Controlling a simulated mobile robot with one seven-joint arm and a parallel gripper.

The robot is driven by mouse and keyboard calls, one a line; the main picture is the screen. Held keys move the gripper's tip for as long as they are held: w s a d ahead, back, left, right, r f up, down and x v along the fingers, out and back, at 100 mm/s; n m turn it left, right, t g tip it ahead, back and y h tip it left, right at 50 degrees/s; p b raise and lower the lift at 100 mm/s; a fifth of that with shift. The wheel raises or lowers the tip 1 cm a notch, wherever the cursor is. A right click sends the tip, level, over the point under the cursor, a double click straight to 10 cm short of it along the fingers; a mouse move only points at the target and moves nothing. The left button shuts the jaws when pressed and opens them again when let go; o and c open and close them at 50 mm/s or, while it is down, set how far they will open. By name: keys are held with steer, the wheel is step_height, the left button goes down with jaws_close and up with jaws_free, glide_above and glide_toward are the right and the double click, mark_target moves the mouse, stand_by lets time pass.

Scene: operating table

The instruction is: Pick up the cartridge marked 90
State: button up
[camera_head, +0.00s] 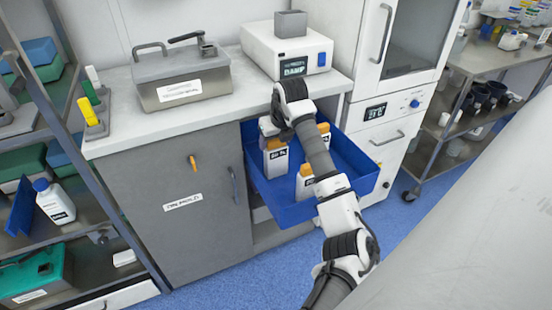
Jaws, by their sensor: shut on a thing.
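A blue drawer (352,183) is open below the counter and holds white cartridges with orange caps and dark labels. One cartridge (276,160) is at the left of the drawer, and another cartridge (304,184) is to its right, partly behind my arm. The label print is too small to read surely, so I cannot tell which is marked 90. My gripper (272,129) is at the top of the left cartridge and shut on it. My wrist largely hides the fingers. I cannot tell whether the cartridge is clear of the drawer floor.
The drawer walls surround the cartridges. The counter (150,125) above carries a grey metal box (180,78) and a white device (287,52). A grey cabinet door (185,200) is left of the drawer. A white cabinet (385,130) stands close on the right. Shelves stand at the far left.

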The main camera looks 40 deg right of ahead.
steer(key=shift+c, duration=0.9)
steer(key=shift+r, duration=0.1)
